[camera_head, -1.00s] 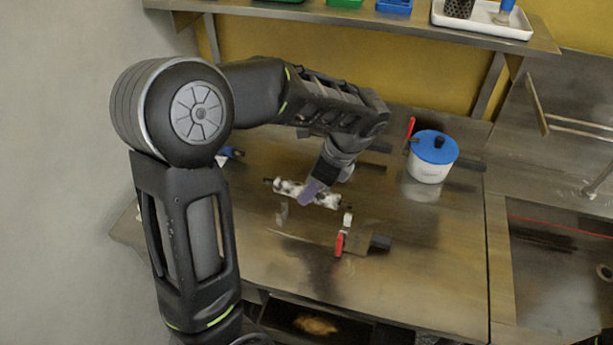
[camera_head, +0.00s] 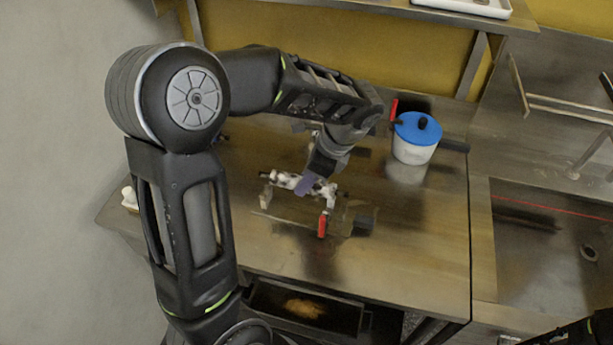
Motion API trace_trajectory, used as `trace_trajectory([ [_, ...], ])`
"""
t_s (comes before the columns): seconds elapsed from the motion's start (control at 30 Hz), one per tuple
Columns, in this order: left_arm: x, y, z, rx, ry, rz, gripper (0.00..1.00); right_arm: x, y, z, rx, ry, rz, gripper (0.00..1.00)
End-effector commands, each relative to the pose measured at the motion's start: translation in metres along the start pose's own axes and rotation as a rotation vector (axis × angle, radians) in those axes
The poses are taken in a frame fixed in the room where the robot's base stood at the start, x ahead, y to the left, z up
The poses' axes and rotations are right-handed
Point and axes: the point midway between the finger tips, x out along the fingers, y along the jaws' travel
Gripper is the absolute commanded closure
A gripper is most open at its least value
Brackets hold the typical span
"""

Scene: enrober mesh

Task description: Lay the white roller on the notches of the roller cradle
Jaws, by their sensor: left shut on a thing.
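The white roller (camera_head: 285,180) lies crosswise in the middle of the table, with dark patches along it. My left gripper (camera_head: 305,186) is shut on it near its middle, coming from above and behind, and hides part of it. The roller cradle shows as two pale uprights, the left one (camera_head: 266,196) and the right one (camera_head: 331,198), under or just in front of the roller's ends. I cannot tell whether the roller touches the notches. My right gripper is not in view.
A red-handled item (camera_head: 322,224) and a dark block (camera_head: 363,221) are close to the cradle's right side. A white pot with a blue lid (camera_head: 416,130) stands at the back right. A shelf (camera_head: 420,12) runs above. The table's front right (camera_head: 410,260) is clear.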

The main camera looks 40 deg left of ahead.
Motion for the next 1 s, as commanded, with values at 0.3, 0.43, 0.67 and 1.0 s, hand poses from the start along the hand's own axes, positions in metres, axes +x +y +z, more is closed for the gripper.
trace_trajectory([
  [0.3, 0.028, 0.000, -0.011, 0.000, -0.001, 0.001, 1.00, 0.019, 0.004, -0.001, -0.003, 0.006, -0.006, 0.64],
  [0.43, 0.037, 0.000, -0.015, 0.000, -0.001, 0.000, 1.00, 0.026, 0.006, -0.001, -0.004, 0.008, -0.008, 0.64],
  [0.67, 0.048, -0.001, -0.019, 0.000, -0.001, -0.001, 1.00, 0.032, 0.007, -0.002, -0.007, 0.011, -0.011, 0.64],
  [1.0, 0.049, 0.000, -0.020, 0.000, -0.001, -0.001, 1.00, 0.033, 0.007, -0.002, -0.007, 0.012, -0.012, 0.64],
])
